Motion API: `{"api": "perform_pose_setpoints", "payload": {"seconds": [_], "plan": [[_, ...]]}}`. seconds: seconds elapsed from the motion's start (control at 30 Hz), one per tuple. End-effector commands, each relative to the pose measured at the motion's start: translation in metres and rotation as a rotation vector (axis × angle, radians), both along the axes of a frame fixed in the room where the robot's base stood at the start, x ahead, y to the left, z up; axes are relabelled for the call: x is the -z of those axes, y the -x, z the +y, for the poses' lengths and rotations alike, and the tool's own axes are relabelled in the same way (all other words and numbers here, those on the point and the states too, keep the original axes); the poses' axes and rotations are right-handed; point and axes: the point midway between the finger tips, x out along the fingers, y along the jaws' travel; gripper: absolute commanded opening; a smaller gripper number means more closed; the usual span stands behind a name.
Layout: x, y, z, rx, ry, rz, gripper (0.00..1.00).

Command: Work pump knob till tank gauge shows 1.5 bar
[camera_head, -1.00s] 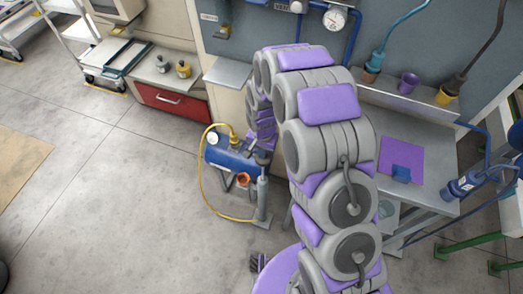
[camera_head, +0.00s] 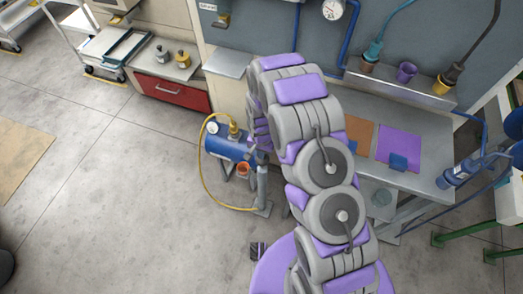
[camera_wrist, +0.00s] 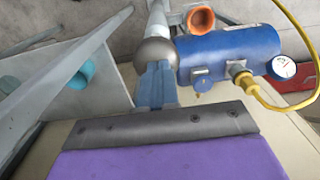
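The pump knob (camera_wrist: 157,51) is a grey ball on a rod beside the blue tank, at the upper middle of the wrist view. My gripper (camera_wrist: 156,76) has its blue fingers close together, their tips at the knob's near side. I cannot tell whether they clasp it or only meet it. The blue tank (camera_wrist: 222,53) lies just right of the knob. Its round white gauge (camera_wrist: 284,67) is at the tank's end, too small to read. In the head view the tank (camera_head: 232,147) and gauge (camera_head: 212,128) stand on the floor; my arm hides the gripper.
A yellow hose (camera_head: 203,178) loops from the tank. The upright pump cylinder (camera_head: 262,187) stands beside it. A workbench (camera_head: 430,175) with cups and mats is at the right, a red drawer (camera_head: 170,91) at the back left.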

Motion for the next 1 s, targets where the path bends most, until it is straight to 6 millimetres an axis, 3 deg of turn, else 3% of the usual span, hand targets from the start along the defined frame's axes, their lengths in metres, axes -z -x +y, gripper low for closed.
{"api": "perform_pose_setpoints", "payload": {"seconds": [0.27,0.47,1.0], "plan": [[0.005,0.006,-0.002,0.000,0.005,0.016,0.00],[-0.010,0.004,-0.005,0.001,0.005,0.013,0.00],[-0.120,-0.003,-0.011,0.000,-0.004,-0.007,0.00]]}}
